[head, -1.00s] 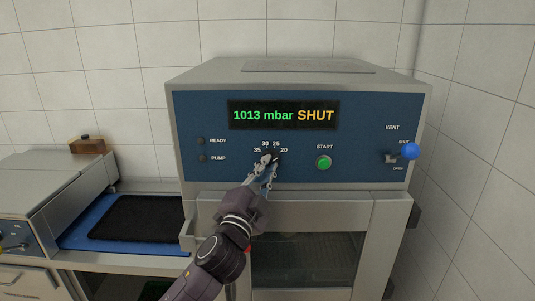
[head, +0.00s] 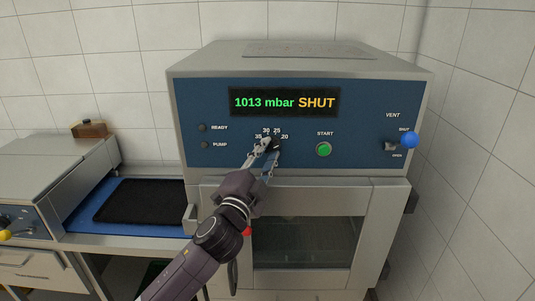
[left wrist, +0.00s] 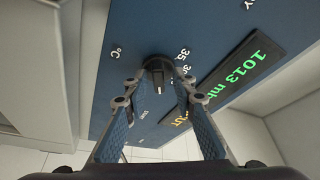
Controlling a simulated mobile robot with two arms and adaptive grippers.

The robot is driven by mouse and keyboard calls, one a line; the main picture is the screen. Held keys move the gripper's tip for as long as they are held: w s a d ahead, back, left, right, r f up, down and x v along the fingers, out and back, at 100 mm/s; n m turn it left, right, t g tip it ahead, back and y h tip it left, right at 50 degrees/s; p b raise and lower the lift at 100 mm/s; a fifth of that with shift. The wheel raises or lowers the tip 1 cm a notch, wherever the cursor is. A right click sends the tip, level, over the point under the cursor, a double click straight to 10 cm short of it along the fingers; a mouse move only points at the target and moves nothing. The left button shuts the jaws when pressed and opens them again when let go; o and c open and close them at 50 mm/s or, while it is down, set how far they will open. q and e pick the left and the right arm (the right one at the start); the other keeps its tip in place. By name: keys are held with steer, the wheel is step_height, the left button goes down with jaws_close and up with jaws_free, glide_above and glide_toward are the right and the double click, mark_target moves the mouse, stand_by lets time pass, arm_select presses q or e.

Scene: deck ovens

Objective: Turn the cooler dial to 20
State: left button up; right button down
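The cooler dial (head: 274,145) is a small dark knob on the blue front panel, with the numbers 35, 30, 25 and 20 around its top. My left gripper (head: 268,150) is at the dial, its fingers partly covering it. In the left wrist view the black dial (left wrist: 158,66) sits between the tips of my left gripper (left wrist: 160,79). The fingers are spread, one on each side of the dial, and no clear grip shows. Which number the dial points to cannot be made out. My right gripper is not in view.
The display (head: 284,102) reads 1013 mbar SHUT. The green START button (head: 323,149) is right of the dial, and the blue-knobbed VENT lever (head: 409,140) is at the far right. A black mat (head: 140,202) on a blue tray (head: 83,217) lies at left.

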arm_select(q)
steer(key=shift+s+f, duration=0.1)
steer(key=shift+s, duration=0.05)
steer(key=v, duration=1.1)
steer(key=shift+s, duration=0.35)
steer(key=shift+a, duration=0.15)
